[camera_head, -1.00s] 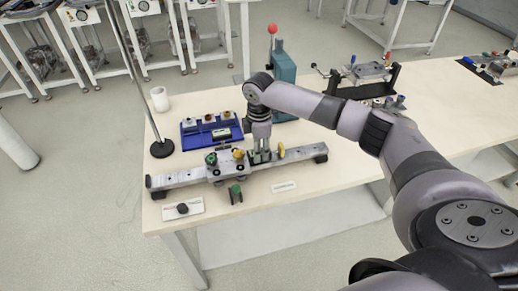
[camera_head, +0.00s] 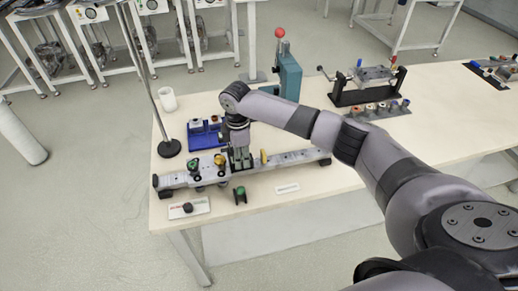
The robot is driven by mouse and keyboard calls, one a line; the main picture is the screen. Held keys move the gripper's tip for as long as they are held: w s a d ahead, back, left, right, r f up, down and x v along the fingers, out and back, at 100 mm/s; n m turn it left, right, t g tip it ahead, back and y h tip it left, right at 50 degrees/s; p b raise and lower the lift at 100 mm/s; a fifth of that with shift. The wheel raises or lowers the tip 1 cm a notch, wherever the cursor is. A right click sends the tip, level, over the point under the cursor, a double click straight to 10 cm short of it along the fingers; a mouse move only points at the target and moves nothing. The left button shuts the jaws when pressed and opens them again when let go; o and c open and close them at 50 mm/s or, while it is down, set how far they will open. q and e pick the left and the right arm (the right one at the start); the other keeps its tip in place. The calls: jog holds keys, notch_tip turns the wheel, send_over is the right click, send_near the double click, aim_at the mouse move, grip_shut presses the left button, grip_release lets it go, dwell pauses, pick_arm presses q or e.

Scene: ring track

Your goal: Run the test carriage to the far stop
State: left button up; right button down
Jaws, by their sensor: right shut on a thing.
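A grey metal rail (camera_head: 297,161) lies across the near part of the table, with a dark end block at the left (camera_head: 161,190) and another at the right (camera_head: 325,163). The test carriage (camera_head: 205,174) sits on the rail's left half, with a green knob and yellow knobs on it. A short stretch of rail shows between it and the left end block. My right gripper (camera_head: 240,165) points down onto the carriage between the yellow knobs and is shut on it. The exact part held is hidden by the fingers. My left gripper is not in view.
A blue tray (camera_head: 201,142) with small parts stands just behind the rail. A pole on a round black base (camera_head: 169,149) and a white cup (camera_head: 167,99) are at the left. A green clip (camera_head: 239,194) and a small panel with a black knob (camera_head: 188,208) lie in front.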

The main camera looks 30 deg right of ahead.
aim_at(211, 167)
jog(key=w+a, duration=0.1)
jog(key=a, duration=0.5)
jog(key=w+a, duration=0.1)
jog(key=a, duration=0.2)
jog(key=shift+w+a, duration=0.15)
jog(key=shift+w, duration=0.15)
jog(key=shift+r, duration=0.1)
jog(key=c, duration=1.3)
grip_release()
jog(key=shift+w+a, duration=0.1)
jog(key=shift+a, duration=0.05)
jog(key=shift+o, duration=0.5)
jog(key=shift+d, duration=0.25)
notch_tip(211, 167, up, 12)
jog(key=shift+a, duration=0.1)
